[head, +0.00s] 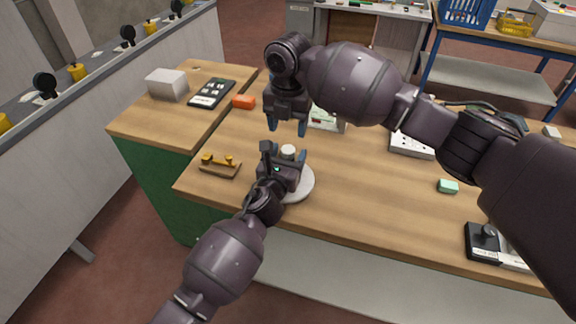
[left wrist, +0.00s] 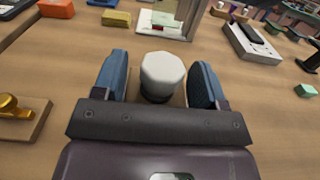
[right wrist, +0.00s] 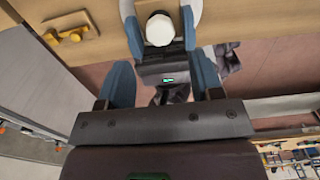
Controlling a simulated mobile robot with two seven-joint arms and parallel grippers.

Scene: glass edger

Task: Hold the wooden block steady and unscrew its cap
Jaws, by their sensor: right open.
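The wooden block's pale cap (head: 288,151) stands up between the fingers of my left gripper (head: 282,168). The cap also shows in the left wrist view (left wrist: 162,75) and the right wrist view (right wrist: 160,28). The block is mostly hidden under the cap; its tan top seems to fill the gap between my left fingers, so that gripper looks shut on it. The block stands over a round white disc (head: 302,185). My right gripper (head: 287,128) is open and empty, pointing down just above the cap, apart from it.
A wooden plate with yellow knobs (head: 220,165) lies left of the disc. An orange block (head: 243,101), a dark panel (head: 212,92) and a white box (head: 167,84) lie farther back left. A green block (head: 448,186) lies right. The table between it and the disc is clear.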

